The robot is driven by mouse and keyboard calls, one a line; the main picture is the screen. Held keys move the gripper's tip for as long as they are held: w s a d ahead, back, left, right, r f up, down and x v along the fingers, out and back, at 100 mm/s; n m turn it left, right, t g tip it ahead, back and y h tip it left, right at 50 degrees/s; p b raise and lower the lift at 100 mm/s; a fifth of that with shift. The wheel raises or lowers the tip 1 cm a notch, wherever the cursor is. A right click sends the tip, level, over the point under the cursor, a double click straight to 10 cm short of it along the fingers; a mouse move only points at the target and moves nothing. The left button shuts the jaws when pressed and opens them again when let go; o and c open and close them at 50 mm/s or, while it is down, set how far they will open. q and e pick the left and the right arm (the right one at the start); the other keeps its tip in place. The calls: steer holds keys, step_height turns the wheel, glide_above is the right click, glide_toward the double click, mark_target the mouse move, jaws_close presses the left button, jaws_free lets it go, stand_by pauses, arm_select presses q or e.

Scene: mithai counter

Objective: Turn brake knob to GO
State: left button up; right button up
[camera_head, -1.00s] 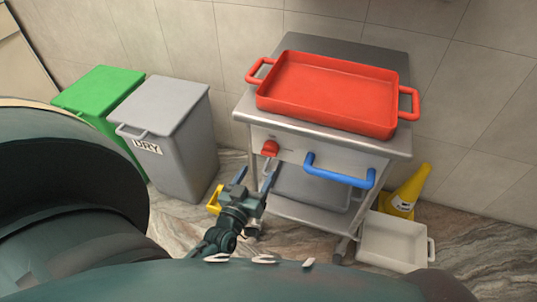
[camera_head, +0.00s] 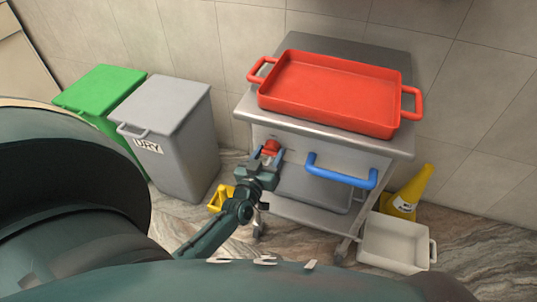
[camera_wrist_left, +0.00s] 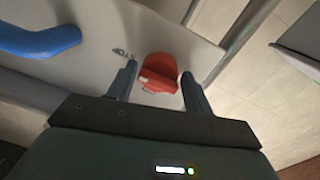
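The red brake knob (camera_head: 271,147) is on the front panel of the steel cart (camera_head: 345,144), left of the blue handle (camera_head: 340,171). In the left wrist view the knob (camera_wrist_left: 160,72) shows between my two finger tips, with a white mark on its grip and the word STOP printed beside it. My left gripper (camera_head: 267,157) is at the knob, its fingers on either side. In the wrist view the left gripper (camera_wrist_left: 158,85) is open, with gaps between both fingers and the knob. The GO label is not seen. My right gripper is not in view.
A red tray (camera_head: 330,92) lies on the cart top. A grey DRY bin (camera_head: 172,140) and a green-lidded bin (camera_head: 100,88) stand left. A yellow cone (camera_head: 411,190) and a white tub (camera_head: 395,243) are on the floor right. A yellow object (camera_head: 219,198) is near my arm.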

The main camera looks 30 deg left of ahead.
arm_select(q)
steer(key=c, duration=0.4)
steer(key=shift+c, duration=1)
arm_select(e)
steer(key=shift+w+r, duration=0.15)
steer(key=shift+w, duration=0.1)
